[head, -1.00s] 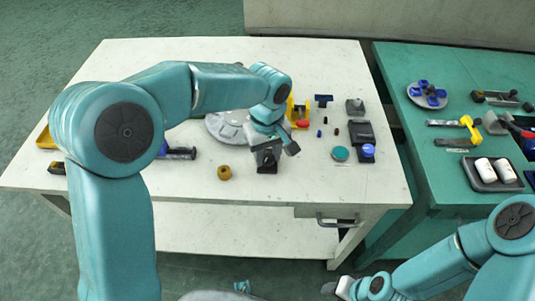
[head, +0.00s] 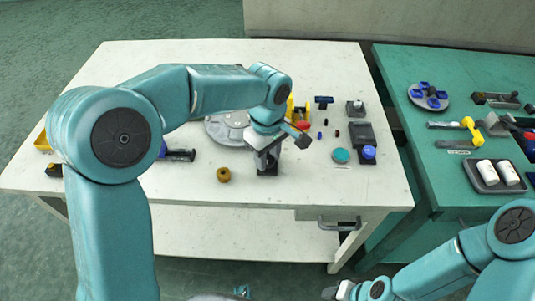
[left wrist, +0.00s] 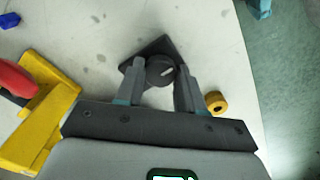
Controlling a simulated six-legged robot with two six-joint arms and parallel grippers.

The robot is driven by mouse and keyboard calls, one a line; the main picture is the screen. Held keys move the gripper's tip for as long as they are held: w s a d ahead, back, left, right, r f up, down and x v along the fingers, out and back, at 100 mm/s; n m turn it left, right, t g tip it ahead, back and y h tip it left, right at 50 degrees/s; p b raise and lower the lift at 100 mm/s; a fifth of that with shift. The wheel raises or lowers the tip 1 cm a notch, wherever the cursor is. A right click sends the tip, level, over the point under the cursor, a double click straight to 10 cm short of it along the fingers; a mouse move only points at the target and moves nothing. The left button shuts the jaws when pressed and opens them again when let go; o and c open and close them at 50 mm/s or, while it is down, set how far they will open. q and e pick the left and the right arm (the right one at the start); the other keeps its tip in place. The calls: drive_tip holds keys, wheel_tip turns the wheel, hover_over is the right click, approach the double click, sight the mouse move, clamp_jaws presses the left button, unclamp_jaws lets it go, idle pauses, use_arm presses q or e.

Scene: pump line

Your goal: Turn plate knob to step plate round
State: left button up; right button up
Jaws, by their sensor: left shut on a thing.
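The plate knob (left wrist: 160,71) is a dark round knob with a pale mark, on a dark square base (left wrist: 150,50) on the white table. In the left wrist view my left gripper (left wrist: 162,75) has its fingers on either side of it, shut on it. In the head view my left gripper (head: 266,160) points down at the knob's base (head: 268,171), and hides most of the knob. The grey round plate (head: 226,127) lies just behind, partly hidden by my left arm. My right gripper (head: 338,291) shows only partly at the bottom edge; its jaws are unclear.
A brass-coloured ring (head: 223,174) lies left of the knob. A yellow holder (head: 291,108) with a red part stands behind it. A teal disc (head: 341,155) and a blue-topped piece (head: 369,152) are to the right. A green table (head: 440,185) stands at the right with several parts.

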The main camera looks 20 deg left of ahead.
use_arm(q)
drive_tip(key=o, duration=1)
drive_tip(key=shift+o, duration=0.2)
drive_tip(key=shift+r, duration=0.15)
wheel_tip(320, 180, up, 16)
drive_tip(key=p, duration=0.3)
